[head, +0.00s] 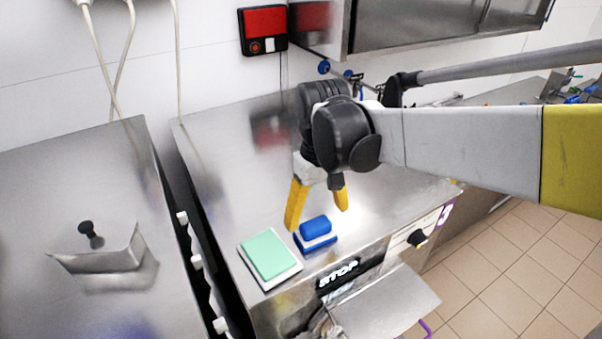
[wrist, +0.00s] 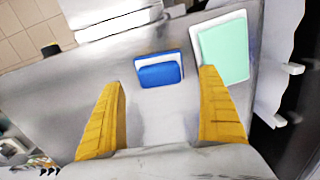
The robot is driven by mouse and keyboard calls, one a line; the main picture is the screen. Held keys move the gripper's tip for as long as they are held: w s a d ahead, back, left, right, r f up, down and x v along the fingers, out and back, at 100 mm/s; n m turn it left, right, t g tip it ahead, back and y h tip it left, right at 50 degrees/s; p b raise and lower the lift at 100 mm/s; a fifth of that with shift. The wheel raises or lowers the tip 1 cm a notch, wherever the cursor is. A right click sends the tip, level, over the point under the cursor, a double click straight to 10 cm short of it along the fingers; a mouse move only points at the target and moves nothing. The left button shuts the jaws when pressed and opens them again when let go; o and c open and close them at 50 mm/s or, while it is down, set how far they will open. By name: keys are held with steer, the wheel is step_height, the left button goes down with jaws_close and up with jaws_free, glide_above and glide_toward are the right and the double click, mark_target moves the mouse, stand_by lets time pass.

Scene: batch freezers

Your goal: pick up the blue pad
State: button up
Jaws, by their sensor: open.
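The blue pad (head: 316,228) lies on the steel freezer top near its front edge, with a white layer and a raised blue block. It also shows in the wrist view (wrist: 160,75), ahead of and between the two yellow fingers. My gripper (head: 318,212) is open and empty, its yellow fingers pointing down just behind the pad in the head view. In the wrist view my gripper (wrist: 160,105) has its fingers wide apart, with the pad beyond the tips. I cannot tell the exact height of the fingertips above the top.
A mint-green pad on a white base (head: 270,255) lies just left of the blue pad; in the wrist view the right fingertip overlaps the green pad (wrist: 225,50). A second steel unit (head: 70,210) stands left across a dark gap. A red-black box (head: 263,30) hangs on the wall.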

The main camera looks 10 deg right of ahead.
mark_target(316, 223)
steer(key=shift+w+f, duration=0.1)
steer(key=shift+f, duration=0.25)
steer(key=f, duration=0.1)
steer(key=f+p, duration=0.1)
steer(key=f, duration=0.2)
steer(key=shift+w+f, duration=0.25)
steer(key=shift+f, duration=0.05)
steer(key=shift+s, duration=0.1)
steer(key=c, duration=1.3)
